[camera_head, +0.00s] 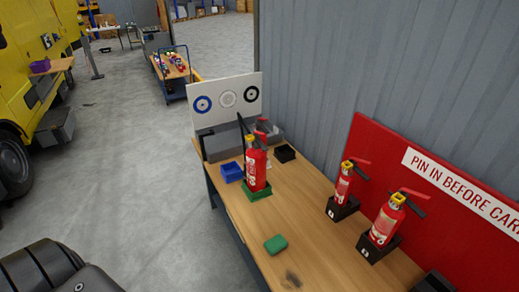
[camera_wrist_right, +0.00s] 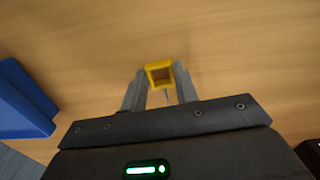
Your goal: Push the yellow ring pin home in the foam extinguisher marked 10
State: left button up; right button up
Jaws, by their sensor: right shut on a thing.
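My right gripper (camera_wrist_right: 158,85) is shut on the yellow ring pin (camera_wrist_right: 159,66), a small square yellow ring between its fingertips, over a wooden surface. A red extinguisher (camera_head: 256,168) stands upright in a green holder (camera_head: 257,193) on the bench in the head view. Two more red extinguishers, one nearer (camera_head: 384,222) and one farther (camera_head: 343,187), stand in black holders at the right. The marks on them are too small to read, so I cannot tell which is 10. My left gripper is not in view.
The wooden bench (camera_head: 300,222) carries a green block (camera_head: 275,244), a blue bin (camera_head: 231,171) and a black bin (camera_head: 285,153). A red sign board (camera_head: 440,190) and a grey wall close off its right side. A blue object (camera_wrist_right: 22,103) is left of my right gripper.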

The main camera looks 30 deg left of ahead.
jog(key=shift+r+p, duration=0.55)
jog(key=shift+r, duration=0.8)
